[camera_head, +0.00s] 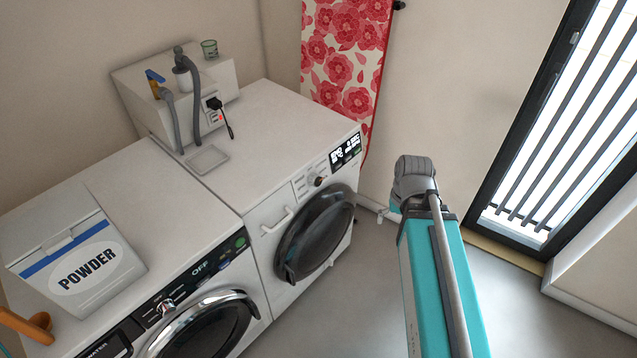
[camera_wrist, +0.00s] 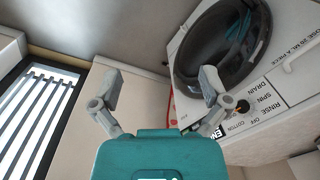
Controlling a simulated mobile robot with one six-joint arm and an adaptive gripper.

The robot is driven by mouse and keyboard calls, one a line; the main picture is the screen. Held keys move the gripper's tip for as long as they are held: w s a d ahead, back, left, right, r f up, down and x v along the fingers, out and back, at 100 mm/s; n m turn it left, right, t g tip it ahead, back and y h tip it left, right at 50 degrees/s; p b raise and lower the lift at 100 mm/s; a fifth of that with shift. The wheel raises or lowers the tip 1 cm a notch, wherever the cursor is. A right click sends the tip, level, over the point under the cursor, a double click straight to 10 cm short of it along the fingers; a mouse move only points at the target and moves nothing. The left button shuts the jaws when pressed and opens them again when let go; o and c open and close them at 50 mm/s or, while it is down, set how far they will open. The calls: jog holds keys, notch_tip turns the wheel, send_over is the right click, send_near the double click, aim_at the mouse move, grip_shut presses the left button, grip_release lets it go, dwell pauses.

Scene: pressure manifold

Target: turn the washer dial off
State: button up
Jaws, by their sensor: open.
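Two white front-loading machines stand side by side. The far machine (camera_head: 262,120) has a dark dial (camera_head: 318,181) between its drawer handle and a lit display. In the wrist view this dial (camera_wrist: 243,106) shows upside down, by the labels OFF, COTTON, RINSE, SPIN and DRAIN; its setting is too small to read. The near machine (camera_head: 120,185) has its own silver dial (camera_head: 167,308) left of an OFF label. My gripper (camera_wrist: 158,92) is open and empty, with its right finger just left of the far dial in the picture, apparently in front of it. It is mostly hidden in the head view.
A powder box (camera_head: 80,262) stands on the near machine. A white box with hoses (camera_head: 205,75) stands behind. The floor (camera_head: 380,310) looks clear near the barred window.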

jog(key=w+a+f+m+y+b, duration=0.2)
jog(key=w+a+f+y+b, duration=0.25)
jog(key=f+b, duration=0.25)
jog(key=m+t+y+b, duration=0.4)
jog(key=m+y+b, duration=0.6)
jog(key=b, duration=1.3)
send_near(319, 182)
jog(key=d+f+n+y, duration=0.2)
jog(key=d, duration=0.1)
jog(key=shift+s+d+r, duration=0.1)
jog(key=shift+s+r, duration=0.05)
jog(key=shift+s, duration=0.15)
jog(key=x, duration=1.3)
jog(key=shift+w+a+r, duration=0.1)
jog(key=shift+a+r, duration=0.1)
jog(key=shift+a, duration=0.2)
jog(key=shift+c, duration=0.3)
